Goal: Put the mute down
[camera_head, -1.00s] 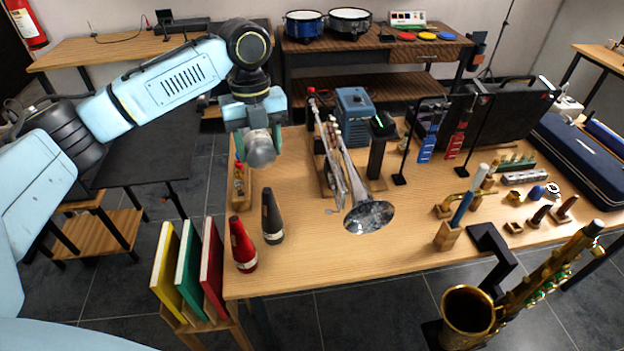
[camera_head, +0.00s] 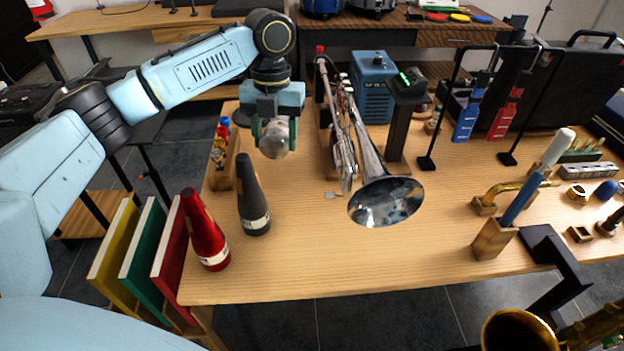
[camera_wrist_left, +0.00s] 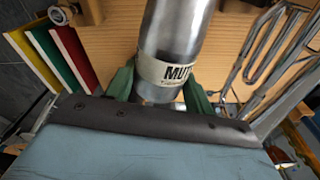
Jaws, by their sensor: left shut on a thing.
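A silver mute (camera_head: 277,141) with a pale label is in my left gripper (camera_head: 272,128), held over the back left part of the wooden table. The left wrist view shows the mute (camera_wrist_left: 178,38) between the green fingers of the left gripper (camera_wrist_left: 160,88), its label reading "MUT". A red mute (camera_head: 205,232) and a dark grey mute (camera_head: 252,197) stand upright at the table's front left, nearer the camera than the gripper. I cannot tell how high the silver mute is above the table (camera_head: 300,270). My right gripper is not in view.
A trumpet (camera_head: 372,165) on a stand is right of the gripper, its bell facing forward. A wooden rack of small bottles (camera_head: 220,165) is to the left. A blue box (camera_head: 373,85) stands behind. The table front between the grey mute and blue-handled holder (camera_head: 495,238) is clear.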

